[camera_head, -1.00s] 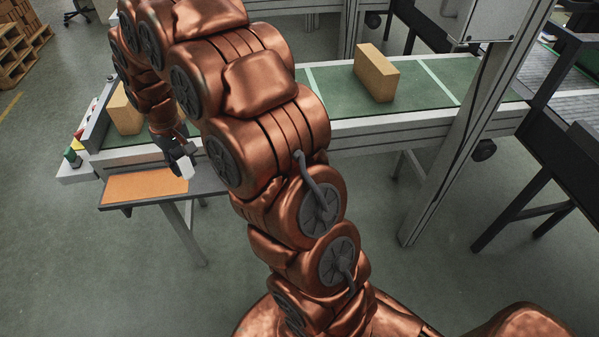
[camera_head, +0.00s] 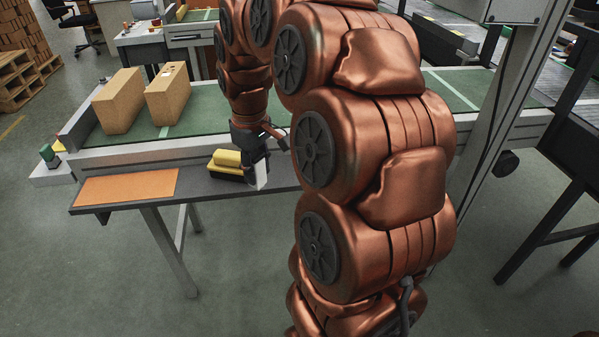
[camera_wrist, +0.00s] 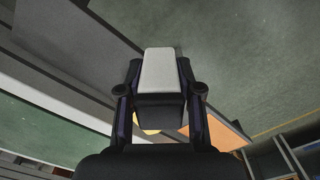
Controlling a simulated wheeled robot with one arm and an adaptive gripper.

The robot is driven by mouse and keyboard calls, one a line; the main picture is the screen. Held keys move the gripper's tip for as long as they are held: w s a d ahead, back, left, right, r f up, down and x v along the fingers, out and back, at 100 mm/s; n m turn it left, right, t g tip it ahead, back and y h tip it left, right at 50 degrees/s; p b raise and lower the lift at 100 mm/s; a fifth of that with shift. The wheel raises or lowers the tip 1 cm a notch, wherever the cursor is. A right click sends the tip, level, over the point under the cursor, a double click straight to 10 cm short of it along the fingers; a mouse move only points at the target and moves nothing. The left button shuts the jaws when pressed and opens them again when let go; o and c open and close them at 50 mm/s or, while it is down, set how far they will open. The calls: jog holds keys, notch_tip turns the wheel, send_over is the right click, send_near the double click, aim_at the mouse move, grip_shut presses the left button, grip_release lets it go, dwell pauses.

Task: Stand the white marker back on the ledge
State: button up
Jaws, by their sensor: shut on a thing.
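The white marker (camera_head: 261,178) is a small white block in my gripper (camera_head: 254,170). In the wrist view the marker (camera_wrist: 160,69) shows its pale face between the two fingers of my gripper (camera_wrist: 160,85), which are shut on it. The ledge (camera_head: 208,189) is a narrow dark grey shelf along the front of the conveyor. My gripper points down and holds the marker at the ledge, just right of a yellow and black object. I cannot tell whether the marker's lower end touches the ledge.
The yellow and black object (camera_head: 227,159) sits on the ledge close left of the marker. An orange mat (camera_head: 128,187) covers the ledge's left end. Two cardboard boxes (camera_head: 119,101) (camera_head: 168,95) stand on the green conveyor behind. Ledge between mat and yellow object is clear.

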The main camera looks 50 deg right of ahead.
jog(key=d, duration=0.5)
jog(key=w+d+f, duration=0.1)
jog(key=d, duration=0.4)
jog(key=d+p, duration=0.1)
jog(key=d, duration=0.4)
jog(key=shift+w+d+f, duration=0.15)
jog(key=shift+w+f, duration=0.05)
jog(key=shift+w, duration=0.15)
jog(key=shift+d+f, duration=0.1)
jog(key=shift+d, duration=0.1)
jog(key=shift+f, duration=1.7)
jog(key=shift+f, duration=0.15)
jog(key=o, duration=0.9)
